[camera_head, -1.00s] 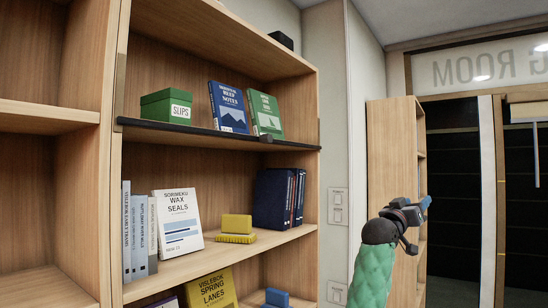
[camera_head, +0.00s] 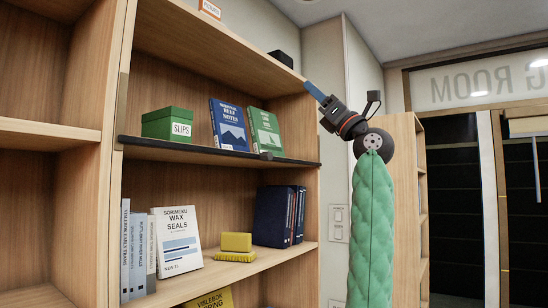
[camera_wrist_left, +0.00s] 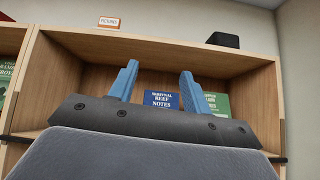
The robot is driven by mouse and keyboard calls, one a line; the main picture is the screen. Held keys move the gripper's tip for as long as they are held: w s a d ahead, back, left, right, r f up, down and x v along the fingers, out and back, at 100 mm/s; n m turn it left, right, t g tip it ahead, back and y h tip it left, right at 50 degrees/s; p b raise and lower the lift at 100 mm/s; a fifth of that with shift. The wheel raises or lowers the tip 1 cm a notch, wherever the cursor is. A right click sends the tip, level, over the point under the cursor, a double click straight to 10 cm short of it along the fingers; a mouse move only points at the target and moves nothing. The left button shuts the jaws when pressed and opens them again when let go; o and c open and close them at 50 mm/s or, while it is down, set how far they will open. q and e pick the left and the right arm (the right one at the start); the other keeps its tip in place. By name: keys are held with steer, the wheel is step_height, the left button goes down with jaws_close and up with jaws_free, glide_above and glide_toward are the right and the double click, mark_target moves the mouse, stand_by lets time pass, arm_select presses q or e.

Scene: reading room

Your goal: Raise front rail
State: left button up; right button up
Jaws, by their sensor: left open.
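In the left wrist view only ends of the rail (camera_wrist_left: 278,160) show; my gripper hides the middle. My left gripper (camera_head: 314,91) is raised at the bookcase's upper right, above the rail and apart from it. Its blue fingers point up and left. In the left wrist view the gripper (camera_wrist_left: 156,84) is open and empty, fingers apart. My right gripper is not in view.
A green SLIPS box (camera_head: 168,124), a blue book (camera_head: 230,126) and a green book (camera_head: 264,131) stand behind the rail. Below are several books and a yellow block (camera_head: 236,242). A dark box (camera_head: 281,59) and a PICTURES sign (camera_head: 210,9) are on top.

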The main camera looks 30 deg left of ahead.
arm_select(q)
steer(key=w+a+f+n+t+h, duration=0.1)
steer(key=a+f+h, duration=0.4)
steer(key=f+h, duration=0.15)
steer(key=n+h, duration=0.1)
steer(key=h, duration=0.2)
glide_toward(270, 155)
steer(key=a, duration=0.2)
steer(key=shift+g, duration=0.3)
steer(key=a+p, duration=0.1)
steer(key=a, duration=0.1)
steer(key=w+a+p, duration=0.1)
steer(key=a+p, duration=0.1)
steer(key=a, duration=0.1)
steer(key=shift+w, duration=0.1)
steer(key=shift+w+a, duration=0.1)
steer(key=shift+a, duration=0.75)
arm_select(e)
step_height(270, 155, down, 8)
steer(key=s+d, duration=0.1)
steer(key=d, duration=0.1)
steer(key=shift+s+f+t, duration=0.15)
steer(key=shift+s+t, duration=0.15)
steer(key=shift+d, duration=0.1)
arm_select(q)
jaws_close()
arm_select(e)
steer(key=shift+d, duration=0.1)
